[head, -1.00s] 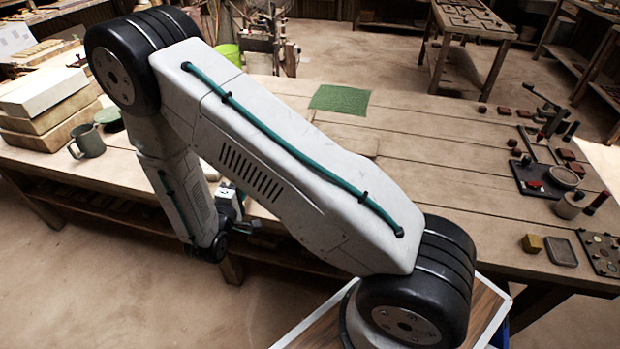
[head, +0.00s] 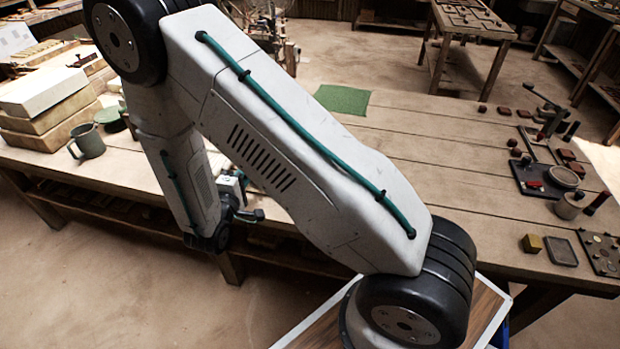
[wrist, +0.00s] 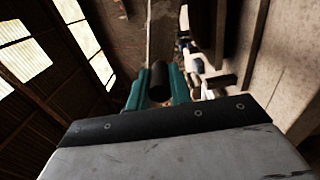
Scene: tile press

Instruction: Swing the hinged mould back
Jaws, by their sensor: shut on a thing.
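In the wrist view, my gripper (wrist: 159,92) has its two teal fingers on either side of a dark, rounded grip (wrist: 158,75) and is shut on it. What the grip joins to is hidden, so I cannot tell its link to the hinged mould. In the head view, my gripper (head: 242,212) is partly hidden by my forearm, near the table's front edge. The hinged mould cannot be made out with certainty in either view.
The wooden table (head: 430,160) has wide bare planks in its middle. A green mat (head: 342,99) lies at its back. A grey-green mug (head: 87,142) and stacked boxes (head: 50,105) stand at left. A dark tray (head: 545,180) and a levered device (head: 551,108) stand at right.

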